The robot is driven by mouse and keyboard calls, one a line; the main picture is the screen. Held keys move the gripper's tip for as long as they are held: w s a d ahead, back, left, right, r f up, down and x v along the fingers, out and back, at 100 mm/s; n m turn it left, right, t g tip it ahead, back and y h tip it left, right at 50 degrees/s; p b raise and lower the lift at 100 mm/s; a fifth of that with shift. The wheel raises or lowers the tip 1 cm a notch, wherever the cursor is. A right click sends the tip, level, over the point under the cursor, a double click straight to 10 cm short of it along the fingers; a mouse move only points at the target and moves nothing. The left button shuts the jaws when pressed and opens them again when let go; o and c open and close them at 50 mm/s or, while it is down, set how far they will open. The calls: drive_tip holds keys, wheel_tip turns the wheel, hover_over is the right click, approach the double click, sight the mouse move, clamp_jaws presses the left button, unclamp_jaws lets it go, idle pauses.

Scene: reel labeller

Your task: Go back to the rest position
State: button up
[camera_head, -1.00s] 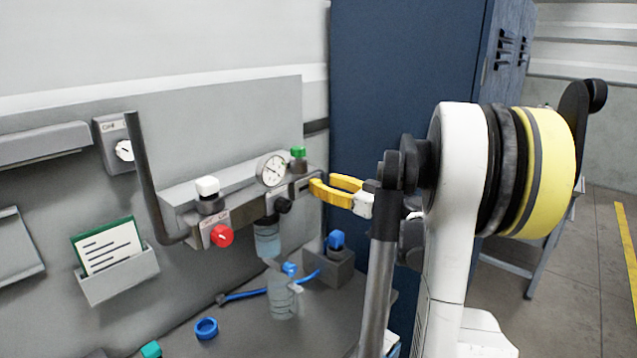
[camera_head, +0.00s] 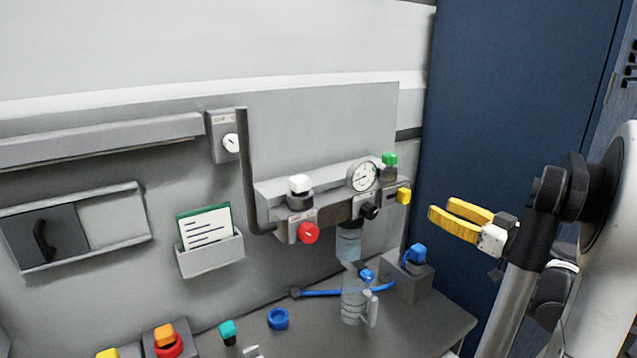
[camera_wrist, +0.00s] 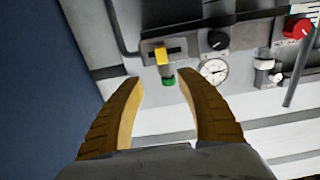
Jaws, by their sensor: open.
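My gripper (camera_head: 442,213) has yellow fingers and is in the right half of the head view, in front of the blue cabinet. It is open and empty, to the right of the machine panel and apart from it. In the wrist view my gripper (camera_wrist: 160,80) shows both fingers spread, with nothing between them. Past the fingertips are a yellow knob (camera_wrist: 162,52) and a green knob (camera_wrist: 168,82) on the panel. The yellow knob (camera_head: 404,196) shows in the head view at the right end of the panel's block.
A blue cabinet (camera_head: 500,80) stands behind my gripper. The panel carries a gauge (camera_head: 363,176), a red knob (camera_head: 308,233) and a black upright bar (camera_head: 245,165). Below, a bottle (camera_head: 353,305), a blue lever (camera_head: 335,292) and a blue-topped block (camera_head: 408,285) stand on the bench.

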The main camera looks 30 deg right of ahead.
drive_tip(key=w+a+f+g+y, duration=0.1)
drive_tip(key=w+a+f+g, duration=0.1)
drive_tip(key=a, duration=0.7)
drive_tip(key=w+a+f+g+y, duration=0.1)
drive_tip(key=a+f+g, duration=0.15)
drive_tip(key=a, duration=0.55)
drive_tip(key=w+a+f+g+y, duration=0.1)
drive_tip(key=w+a+f+g, duration=0.15)
drive_tip(key=a, duration=0.65)
drive_tip(key=s+a+f+g+h, duration=0.2)
drive_tip(key=s+a, duration=0.5)
drive_tip(key=s+a+f+g+h, duration=0.1)
drive_tip(key=s+a+f+h, duration=0.1)
drive_tip(key=s+a, duration=0.4)
drive_tip(key=shift+s+a+f+m+g, duration=0.35)
drive_tip(key=shift+s+a+m+g, duration=0.05)
drive_tip(key=shift+s, duration=0.15)
